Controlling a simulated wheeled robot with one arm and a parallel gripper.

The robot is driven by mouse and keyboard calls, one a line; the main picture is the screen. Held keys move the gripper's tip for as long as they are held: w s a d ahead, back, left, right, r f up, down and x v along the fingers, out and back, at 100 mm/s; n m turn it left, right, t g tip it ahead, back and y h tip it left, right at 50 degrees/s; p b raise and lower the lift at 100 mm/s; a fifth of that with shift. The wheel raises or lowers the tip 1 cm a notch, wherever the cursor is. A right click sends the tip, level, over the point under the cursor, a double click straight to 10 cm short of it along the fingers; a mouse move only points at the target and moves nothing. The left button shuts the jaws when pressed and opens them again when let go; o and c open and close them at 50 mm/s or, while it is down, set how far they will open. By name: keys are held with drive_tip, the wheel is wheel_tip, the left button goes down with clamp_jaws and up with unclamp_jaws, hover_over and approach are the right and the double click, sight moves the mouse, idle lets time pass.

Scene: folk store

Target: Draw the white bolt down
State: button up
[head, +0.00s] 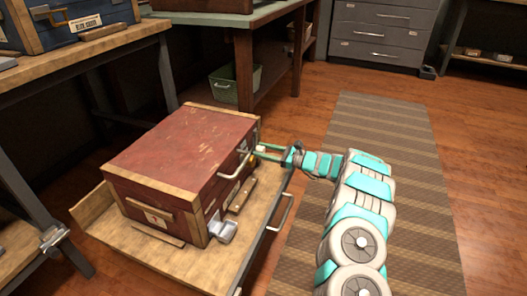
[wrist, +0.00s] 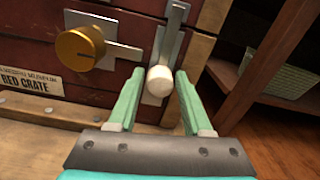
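The white bolt (wrist: 159,81) is a rounded white knob on a grey metal plate, on the dark red front of the crate (wrist: 130,15). In the wrist view my gripper (wrist: 160,76) is open. Its two green fingers stand on either side of the white knob, with small gaps visible. In the head view the red crate (head: 185,145) has wooden edges, and my gripper (head: 268,152) reaches its right-hand face. I cannot make out the bolt there.
A round brass knob (wrist: 80,47) is left of the bolt, above a "RED CRATE" label (wrist: 31,80). The crate sits on a wooden pull-out board (head: 150,255) with a metal handle (head: 281,212). A bench (head: 70,70) stands left. The striped rug (head: 370,125) is clear beyond my arm.

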clamp_jaws()
drive_tip(key=shift+f, duration=0.15)
idle(0.9)
